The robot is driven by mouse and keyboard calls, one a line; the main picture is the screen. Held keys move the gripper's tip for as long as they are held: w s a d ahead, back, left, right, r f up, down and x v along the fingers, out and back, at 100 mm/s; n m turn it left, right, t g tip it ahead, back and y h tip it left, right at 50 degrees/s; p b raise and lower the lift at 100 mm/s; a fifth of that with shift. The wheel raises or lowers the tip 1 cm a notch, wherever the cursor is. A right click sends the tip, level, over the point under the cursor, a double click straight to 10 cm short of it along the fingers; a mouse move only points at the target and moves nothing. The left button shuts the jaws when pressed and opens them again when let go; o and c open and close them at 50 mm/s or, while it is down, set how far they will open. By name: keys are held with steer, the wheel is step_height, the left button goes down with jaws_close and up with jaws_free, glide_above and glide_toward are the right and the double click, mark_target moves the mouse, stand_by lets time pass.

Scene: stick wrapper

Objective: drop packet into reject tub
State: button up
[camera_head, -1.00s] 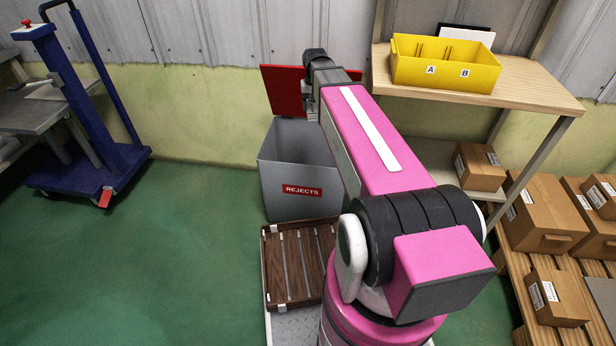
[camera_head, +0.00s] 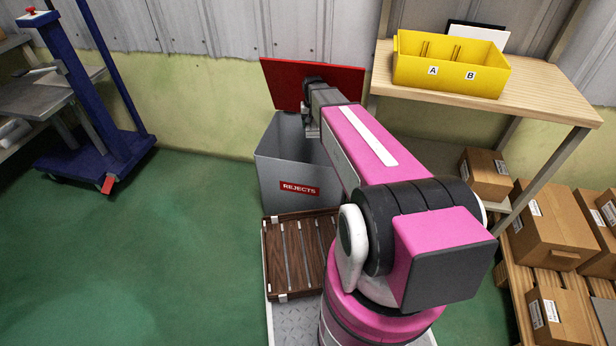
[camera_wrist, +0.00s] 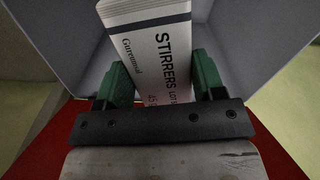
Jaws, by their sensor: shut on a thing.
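My gripper (camera_wrist: 163,78) is shut on a white packet (camera_wrist: 150,40), its two green fingers on either side. The packet carries the dark print "STIRRERS". In the head view my gripper (camera_head: 312,128) is at the mouth of the grey reject tub (camera_head: 284,172), in front of its raised red lid (camera_head: 285,80). The tub bears a red "REJECTS" label. The wrist view shows the tub's grey inner walls (camera_wrist: 240,40) around the packet. In the head view the packet is hidden, and my arm covers the tub's right side.
A brown slatted tray (camera_head: 290,255) lies in front of the tub. A blue trolley (camera_head: 85,110) stands at the left. The green floor between is clear.

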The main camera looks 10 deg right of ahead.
step_height(320, 180, down, 5)
steer(key=shift+r, duration=0.1)
stand_by(0.3)
steer(key=o, duration=1.2)
